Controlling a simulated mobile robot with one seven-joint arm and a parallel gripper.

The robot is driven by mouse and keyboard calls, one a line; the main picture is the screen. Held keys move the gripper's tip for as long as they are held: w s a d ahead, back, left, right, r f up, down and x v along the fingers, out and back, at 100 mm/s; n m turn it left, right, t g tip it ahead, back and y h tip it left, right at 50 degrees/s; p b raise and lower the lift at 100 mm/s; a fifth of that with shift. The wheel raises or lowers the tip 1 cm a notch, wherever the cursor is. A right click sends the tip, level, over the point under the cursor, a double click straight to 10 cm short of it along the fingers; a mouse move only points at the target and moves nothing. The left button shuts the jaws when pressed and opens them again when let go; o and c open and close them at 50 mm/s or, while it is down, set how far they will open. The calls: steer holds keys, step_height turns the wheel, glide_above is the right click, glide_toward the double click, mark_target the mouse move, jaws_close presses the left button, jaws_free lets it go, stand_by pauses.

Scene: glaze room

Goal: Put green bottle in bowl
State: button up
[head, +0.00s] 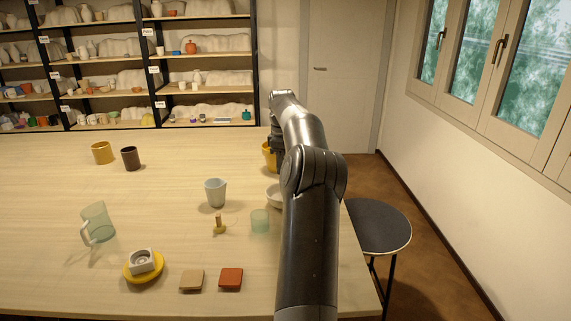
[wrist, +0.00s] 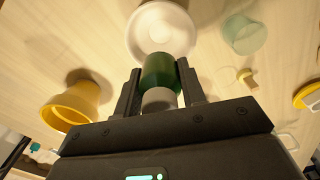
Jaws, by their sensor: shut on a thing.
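The green bottle (wrist: 160,72), with a pale grey end toward the camera, is between the two dark fingers of my gripper (wrist: 160,85) in the wrist view. My gripper is shut on it. The white bowl (wrist: 160,28) is beyond the bottle in the same view, and the bottle's far end overlaps the bowl's lower part. I cannot tell if they touch. In the head view the bowl (head: 272,196) shows only its left part beside my arm, which hides the rest. The bottle is hidden there.
A yellow cup (wrist: 75,104) is left of the gripper in the wrist view.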

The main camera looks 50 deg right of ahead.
steer(key=shift+f, duration=5.05)
steer(key=o, duration=1.1)
steer(key=shift+c, duration=0.2)
steer(key=shift+r, duration=3.55)
steer(key=shift+a, duration=0.1)
